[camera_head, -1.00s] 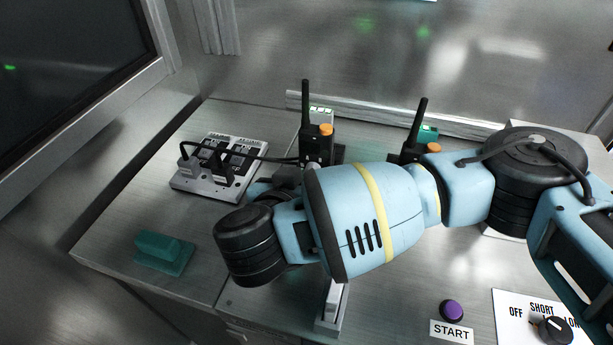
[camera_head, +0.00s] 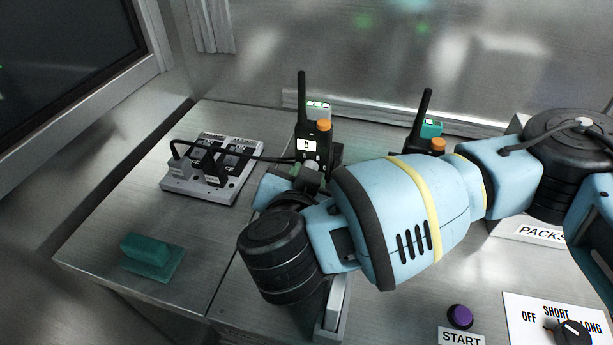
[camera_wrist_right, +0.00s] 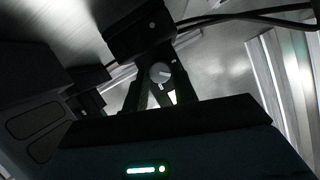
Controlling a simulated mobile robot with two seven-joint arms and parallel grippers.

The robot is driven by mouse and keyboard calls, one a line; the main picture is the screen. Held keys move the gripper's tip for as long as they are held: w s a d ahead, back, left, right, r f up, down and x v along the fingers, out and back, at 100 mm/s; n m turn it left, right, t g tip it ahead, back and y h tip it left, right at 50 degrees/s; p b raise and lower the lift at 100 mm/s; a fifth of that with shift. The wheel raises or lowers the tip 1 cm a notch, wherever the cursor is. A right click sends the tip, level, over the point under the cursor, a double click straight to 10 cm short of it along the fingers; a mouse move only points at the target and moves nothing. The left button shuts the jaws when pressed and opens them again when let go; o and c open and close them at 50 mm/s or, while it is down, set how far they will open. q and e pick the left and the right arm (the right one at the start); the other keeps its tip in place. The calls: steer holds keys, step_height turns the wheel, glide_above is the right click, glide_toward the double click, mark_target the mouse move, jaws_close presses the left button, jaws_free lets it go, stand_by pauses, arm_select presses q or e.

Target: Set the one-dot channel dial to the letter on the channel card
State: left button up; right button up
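A black radio (camera_head: 305,131) with an antenna and an orange knob stands upright at the back middle. A white card (camera_head: 309,146) on its front bears a small letter that looks like an A. Below it is a grey round dial (camera_head: 312,166); in the right wrist view the dial (camera_wrist_right: 160,73) shows a pale pointer mark. My right gripper (camera_head: 305,178) is at this dial, its fingers to either side. I cannot tell whether they press on it. A second radio (camera_head: 421,135) stands to the right, its lower part hidden by my arm. Dots are not legible. My left gripper is out of view.
A grey socket block (camera_head: 190,187) with plugs and a black cable (camera_head: 235,154) lies left of the radio. A teal block (camera_head: 150,257) is at front left. A purple START button (camera_head: 460,316) and an OFF/SHORT/LONG knob (camera_head: 572,333) are at front right.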

steer(key=o, duration=0.4)
steer(key=shift+c, duration=0.2)
arm_select(q)
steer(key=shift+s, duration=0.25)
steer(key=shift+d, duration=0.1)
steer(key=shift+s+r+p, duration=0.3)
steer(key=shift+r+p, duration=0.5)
steer(key=shift+p, duration=0.2)
arm_select(e)
steer(key=v, duration=0.7)
steer(key=shift+s+r, duration=0.15)
steer(key=shift+s, duration=0.2)
